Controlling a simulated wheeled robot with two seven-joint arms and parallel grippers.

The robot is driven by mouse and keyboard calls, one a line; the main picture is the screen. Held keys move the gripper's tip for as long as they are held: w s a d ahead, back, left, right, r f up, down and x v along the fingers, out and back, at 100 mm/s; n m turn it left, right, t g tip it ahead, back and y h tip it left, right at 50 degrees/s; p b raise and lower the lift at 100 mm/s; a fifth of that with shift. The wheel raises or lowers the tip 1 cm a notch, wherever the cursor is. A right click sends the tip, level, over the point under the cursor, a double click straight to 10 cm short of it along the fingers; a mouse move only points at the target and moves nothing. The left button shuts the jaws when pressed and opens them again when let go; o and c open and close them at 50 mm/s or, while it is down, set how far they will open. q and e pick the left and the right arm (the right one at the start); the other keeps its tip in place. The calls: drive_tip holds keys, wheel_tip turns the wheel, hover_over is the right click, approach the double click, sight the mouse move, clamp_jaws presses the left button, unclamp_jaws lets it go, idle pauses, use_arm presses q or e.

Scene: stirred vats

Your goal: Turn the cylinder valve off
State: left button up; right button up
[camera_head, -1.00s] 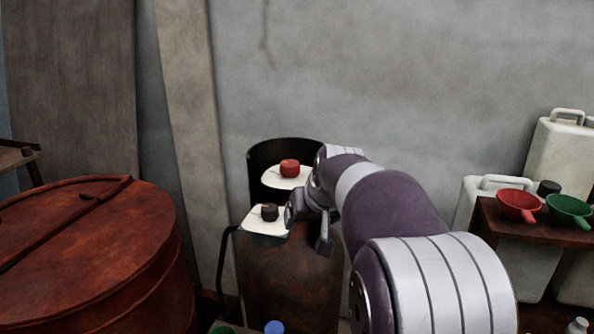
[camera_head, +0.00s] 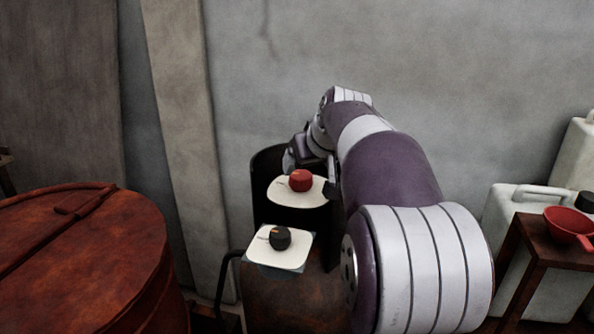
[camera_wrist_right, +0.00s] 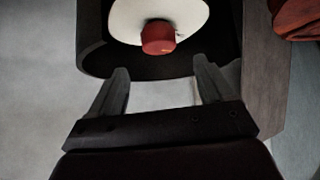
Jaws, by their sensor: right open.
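A round red knob (camera_head: 300,181) sits on a white plate (camera_head: 284,198) at the dark curved shell (camera_head: 268,165). In the right wrist view the red knob (camera_wrist_right: 158,37) lies ahead of my open fingers, centred between them and apart from them. A black knob (camera_head: 280,239) sits on a nearer, lower white plate (camera_head: 265,255). Which knob is the cylinder valve is not marked. My right gripper (camera_wrist_right: 160,72) is open and empty; in the head view it is beside and above the red knob, partly hidden by my wrist. My left gripper is not in view.
A rusty red drum (camera_head: 90,265) stands at the left. A dark stand with a red funnel (camera_head: 570,226) and pale canisters (camera_head: 515,215) are at the right. A grey wall (camera_head: 440,90) is close behind. A beige post (camera_head: 180,140) stands left of the shell.

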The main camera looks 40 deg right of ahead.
sight(301, 174)
drive_tip(key=x, duration=0.9)
drive_tip(key=shift+p, duration=0.3)
drive_tip(key=shift+s, duration=0.1)
drive_tip(key=c, duration=1)
